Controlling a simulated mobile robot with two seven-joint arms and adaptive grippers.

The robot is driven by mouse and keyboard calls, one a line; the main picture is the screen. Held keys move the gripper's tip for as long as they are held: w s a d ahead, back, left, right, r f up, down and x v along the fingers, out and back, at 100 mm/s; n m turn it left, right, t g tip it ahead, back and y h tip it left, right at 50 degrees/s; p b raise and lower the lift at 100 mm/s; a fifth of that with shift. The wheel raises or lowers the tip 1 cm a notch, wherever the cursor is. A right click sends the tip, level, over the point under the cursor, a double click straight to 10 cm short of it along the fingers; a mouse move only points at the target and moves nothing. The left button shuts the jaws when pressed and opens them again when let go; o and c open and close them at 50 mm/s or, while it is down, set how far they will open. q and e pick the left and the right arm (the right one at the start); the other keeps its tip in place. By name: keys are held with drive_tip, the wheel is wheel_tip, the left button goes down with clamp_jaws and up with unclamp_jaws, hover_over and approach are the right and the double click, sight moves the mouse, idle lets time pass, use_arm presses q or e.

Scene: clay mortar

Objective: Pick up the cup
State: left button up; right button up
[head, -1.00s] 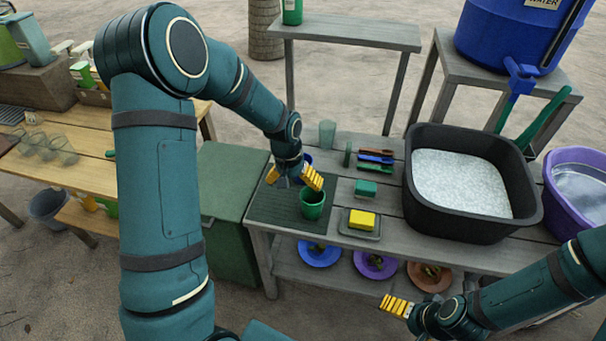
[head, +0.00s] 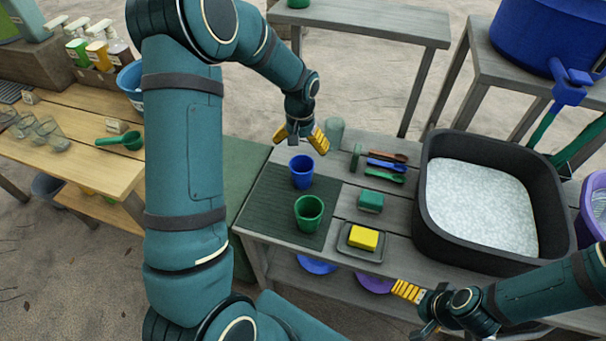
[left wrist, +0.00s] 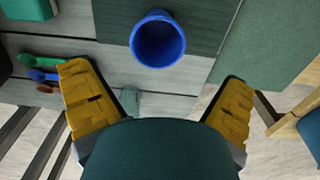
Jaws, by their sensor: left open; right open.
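A blue cup (head: 301,171) stands upright on the dark ribbed mat (head: 262,215) on the grey table. It also shows in the left wrist view (left wrist: 158,40), ahead of the fingertips and near the top edge. A green cup (head: 309,212) stands on the same mat, nearer to me. My left gripper (head: 300,139) is open and empty, above and just behind the blue cup, apart from it. Its two yellow fingers are spread wide in the left wrist view (left wrist: 157,100). My right gripper (head: 412,308) is open and empty near the table's front edge, low at the right.
A yellow sponge (head: 363,238) lies on a small tray, with a green block (head: 370,201) behind it. Coloured utensils (head: 386,166) and a greenish tumbler (head: 335,130) stand or lie farther back. A black basin (head: 432,205) fills the right side.

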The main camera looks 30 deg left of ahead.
sight(302, 166)
use_arm(q)
wheel_tip(302, 166, down, 9)
drive_tip(key=shift+w+d+b, duration=0.1)
drive_tip(key=shift+w+b, duration=0.05)
drive_tip(key=shift+b, duration=0.8)
drive_tip(key=c, duration=1.1)
drive_tip(key=shift+c, duration=0.2)
